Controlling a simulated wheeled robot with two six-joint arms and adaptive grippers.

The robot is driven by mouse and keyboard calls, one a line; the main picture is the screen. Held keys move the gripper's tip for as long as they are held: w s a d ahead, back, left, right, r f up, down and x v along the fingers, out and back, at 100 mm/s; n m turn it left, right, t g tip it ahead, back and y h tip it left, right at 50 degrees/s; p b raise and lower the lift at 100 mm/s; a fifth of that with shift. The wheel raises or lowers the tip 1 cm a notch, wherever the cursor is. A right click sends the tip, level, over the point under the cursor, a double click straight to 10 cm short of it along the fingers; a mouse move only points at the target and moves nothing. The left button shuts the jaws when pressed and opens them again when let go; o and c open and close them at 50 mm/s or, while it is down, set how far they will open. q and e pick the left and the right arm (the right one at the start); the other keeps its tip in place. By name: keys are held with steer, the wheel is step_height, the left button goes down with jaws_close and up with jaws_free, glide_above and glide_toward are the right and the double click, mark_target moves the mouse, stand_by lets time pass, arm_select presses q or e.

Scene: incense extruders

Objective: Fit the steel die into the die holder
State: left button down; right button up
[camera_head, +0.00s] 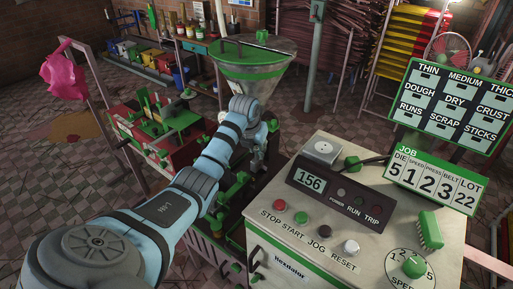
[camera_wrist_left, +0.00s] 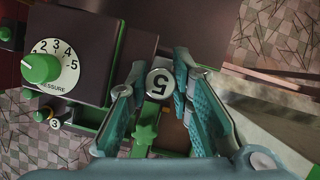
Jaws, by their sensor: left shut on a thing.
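My left arm reaches from the lower left of the head view to the extruder below the hopper. My left gripper (camera_wrist_left: 159,78) is shut on the steel die (camera_wrist_left: 159,83), a small round pale piece marked 5, held between its two fingertips. In the head view the left gripper (camera_head: 257,150) is small and dark beside the machine, and I cannot make out the die there. A green star knob (camera_wrist_left: 145,134) and a green bar lie below the die in the wrist view. I cannot clearly pick out the die holder or tell whether the die touches it. My right gripper is not in view.
A pressure dial box (camera_wrist_left: 90,50) stands close to the left of the gripper in the wrist view. A green-rimmed hopper (camera_head: 254,65) rises above the arm. The control console (camera_head: 318,235) stands to the right. A red bench (camera_head: 160,140) with green parts stands left.

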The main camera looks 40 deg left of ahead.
mark_target(256, 157)
arm_select(q)
steer(key=shift+f+b, duration=1.35)
steer(key=shift+f, duration=1.1)
stand_by(0.9)
steer(key=c, duration=1.3)
jaws_free()
steer(key=shift+r, duration=0.1)
steer(key=shift+c, duration=0.2)
steer(key=v, duration=1.2)
steer(key=shift+s+d, duration=0.1)
